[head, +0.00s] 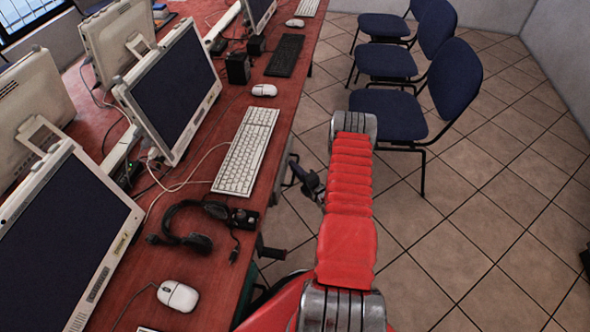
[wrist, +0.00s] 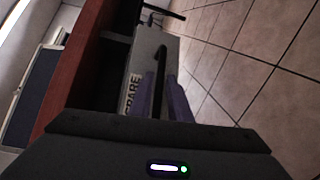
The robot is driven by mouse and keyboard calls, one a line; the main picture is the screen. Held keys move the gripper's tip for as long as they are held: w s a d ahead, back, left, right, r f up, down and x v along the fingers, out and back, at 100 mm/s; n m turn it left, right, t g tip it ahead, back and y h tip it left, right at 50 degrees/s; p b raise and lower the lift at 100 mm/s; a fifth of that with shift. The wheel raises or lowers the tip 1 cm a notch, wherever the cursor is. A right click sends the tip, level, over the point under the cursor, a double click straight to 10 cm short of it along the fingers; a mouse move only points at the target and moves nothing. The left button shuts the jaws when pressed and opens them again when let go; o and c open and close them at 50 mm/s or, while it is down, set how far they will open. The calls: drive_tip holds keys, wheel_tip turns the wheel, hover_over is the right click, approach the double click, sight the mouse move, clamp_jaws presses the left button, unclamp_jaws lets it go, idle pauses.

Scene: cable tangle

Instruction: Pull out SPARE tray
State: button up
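In the wrist view a grey tray front (wrist: 150,52) with the label SPARE (wrist: 133,94) sits under the red desk edge. A black bar handle (wrist: 161,62) stands out from it. My gripper (wrist: 160,78) has its two purple-grey fingers on either side of this handle. Whether they press on it or leave a small gap cannot be told. In the head view my gripper (head: 308,182) is a dark shape beside the desk's right edge, partly hidden by my red arm. The tray does not show clearly there.
The red desk (head: 190,262) carries monitors, a keyboard (head: 246,152), a headset (head: 185,226) and mice (head: 178,295). Blue chairs (head: 405,113) stand at the upper right. The tiled floor (head: 480,220) to the right of my arm is clear.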

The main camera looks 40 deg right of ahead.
drive_tip(key=shift+c, duration=0.7)
clamp_jaws()
